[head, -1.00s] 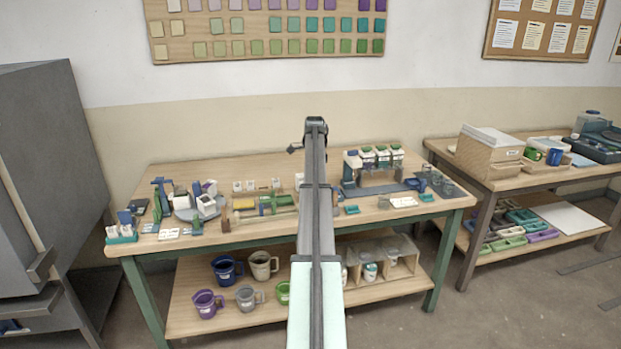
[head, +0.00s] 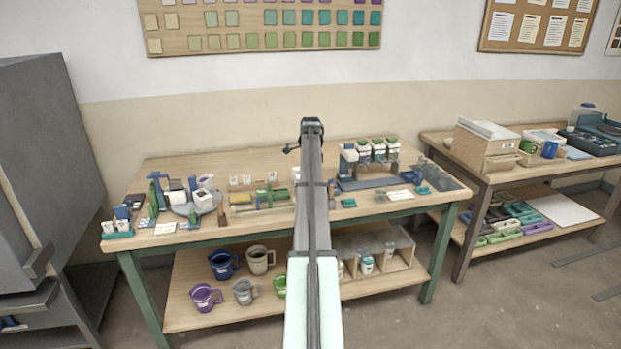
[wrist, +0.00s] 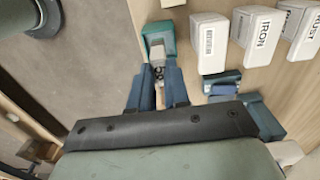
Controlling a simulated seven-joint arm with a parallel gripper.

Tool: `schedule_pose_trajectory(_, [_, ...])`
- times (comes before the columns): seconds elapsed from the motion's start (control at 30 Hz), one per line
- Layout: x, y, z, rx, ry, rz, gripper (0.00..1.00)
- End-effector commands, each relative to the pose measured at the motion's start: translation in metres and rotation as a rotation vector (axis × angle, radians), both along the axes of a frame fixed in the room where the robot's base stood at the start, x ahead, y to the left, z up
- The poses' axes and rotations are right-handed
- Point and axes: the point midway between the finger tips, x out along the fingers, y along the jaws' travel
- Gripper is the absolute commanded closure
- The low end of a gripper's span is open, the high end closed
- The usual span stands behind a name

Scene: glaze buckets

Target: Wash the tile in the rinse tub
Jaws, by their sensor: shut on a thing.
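My gripper (wrist: 157,75) shows in the wrist view with its two blue-grey fingers close together. It is shut on a small teal and white piece (wrist: 157,35) that looks like the tile, at the fingertips. White blocks labelled IRON (wrist: 257,38) and RUST (wrist: 303,42) are to the right of the fingers, over a wooden surface. In the head view my arm hides the gripper and the piece. A grey tub-like container (head: 447,180) stands at the table's right end; I cannot tell whether it is the rinse tub.
The wooden table (head: 280,215) carries a cluttered left end, a rack of jars (head: 370,150) and flat cards (head: 400,195). Several mugs (head: 223,266) stand on its lower shelf. A second table (head: 435,140) is at the right. Bare floor (head: 400,325) lies in front.

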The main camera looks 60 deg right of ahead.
Motion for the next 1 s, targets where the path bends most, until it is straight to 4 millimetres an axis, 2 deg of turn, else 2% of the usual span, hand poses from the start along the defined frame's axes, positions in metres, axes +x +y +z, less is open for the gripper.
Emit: schedule_pose_trajectory(1.0, [0.0,0.0,-0.037,0.0,0.0,0.0,1.0])
